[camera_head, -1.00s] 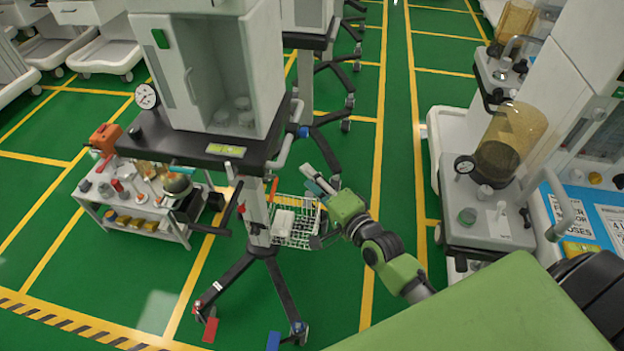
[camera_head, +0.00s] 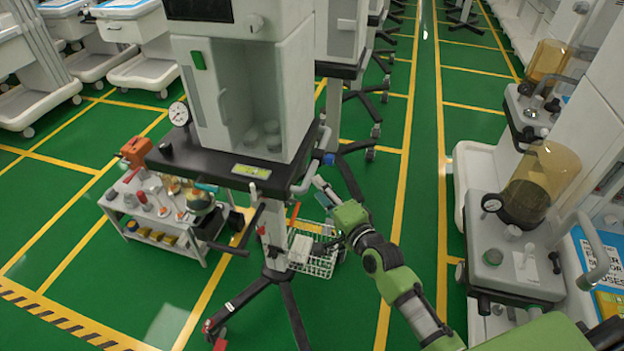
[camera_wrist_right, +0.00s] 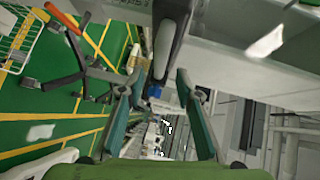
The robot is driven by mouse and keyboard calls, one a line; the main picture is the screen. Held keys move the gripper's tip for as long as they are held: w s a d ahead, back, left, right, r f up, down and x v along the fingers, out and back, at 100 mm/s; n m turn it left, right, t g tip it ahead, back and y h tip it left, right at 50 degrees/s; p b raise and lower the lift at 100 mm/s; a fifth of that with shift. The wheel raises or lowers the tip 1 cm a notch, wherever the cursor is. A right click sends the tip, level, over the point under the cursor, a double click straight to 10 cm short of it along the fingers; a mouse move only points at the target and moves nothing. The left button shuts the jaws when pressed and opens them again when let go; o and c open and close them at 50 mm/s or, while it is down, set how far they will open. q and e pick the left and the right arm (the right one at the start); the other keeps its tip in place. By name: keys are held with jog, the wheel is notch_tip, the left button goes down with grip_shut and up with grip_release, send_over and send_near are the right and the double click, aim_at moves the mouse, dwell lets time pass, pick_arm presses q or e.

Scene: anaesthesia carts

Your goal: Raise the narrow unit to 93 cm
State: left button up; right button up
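The unit in front of me, a tall white cabinet (camera_head: 245,95) on a dark tabletop (camera_head: 200,158), stands on a grey column (camera_head: 273,235) with spreading black legs; I take it as the narrow unit. A grey handle (camera_head: 313,165) curves from the tabletop's right side. An orange lever (camera_head: 294,213) shows below the top, also in the right wrist view (camera_wrist_right: 62,16). My right gripper (camera_head: 321,186) is just below and beside the handle. Its fingers (camera_wrist_right: 160,85) are apart, with the grey bar (camera_wrist_right: 167,50) ahead between them; contact cannot be told. My left gripper is not in view.
A wire basket (camera_head: 325,262) hangs by the column. A low white trolley (camera_head: 150,235) with tools stands to the left. A machine with an amber canister (camera_head: 540,185) stands to the right. Similar units stand behind.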

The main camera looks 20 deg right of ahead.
jog(key=shift+x, duration=2.7)
jog(key=shift+f, duration=0.1)
grip_shut()
